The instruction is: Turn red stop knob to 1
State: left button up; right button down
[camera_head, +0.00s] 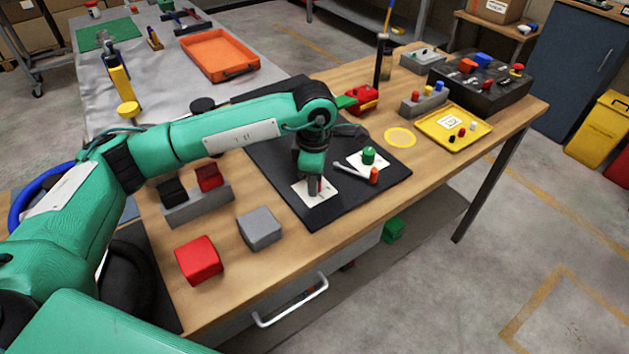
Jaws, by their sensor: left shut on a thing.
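My left gripper (314,190) points down over a white plate (310,200) on the black mat (330,212). It is shut on a small red knob (319,185), of which only a sliver shows between and beside the fingers. Any numbers or pointer mark on the plate are too small or hidden to read. To the right, a green knob (368,155) stands on a second white plate. A white lever (350,170) with an orange-red end (374,176) lies in front of it. My right gripper is not in view.
A grey block (259,228) and a red block (199,260) sit on the wooden table left of the mat. A grey holder (198,204) carries red and black blocks near my forearm. A yellow tray (453,128) and a black control box (482,88) stand at right.

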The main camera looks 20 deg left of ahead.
pick_arm(q)
jog(key=shift+r, duration=0.1)
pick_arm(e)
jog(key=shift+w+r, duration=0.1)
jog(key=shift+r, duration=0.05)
pick_arm(q)
jog(key=o, duration=1)
jog(key=shift+r, duration=0.4)
notch_tip(320, 180, up, 13)
jog(key=shift+b, duration=0.65)
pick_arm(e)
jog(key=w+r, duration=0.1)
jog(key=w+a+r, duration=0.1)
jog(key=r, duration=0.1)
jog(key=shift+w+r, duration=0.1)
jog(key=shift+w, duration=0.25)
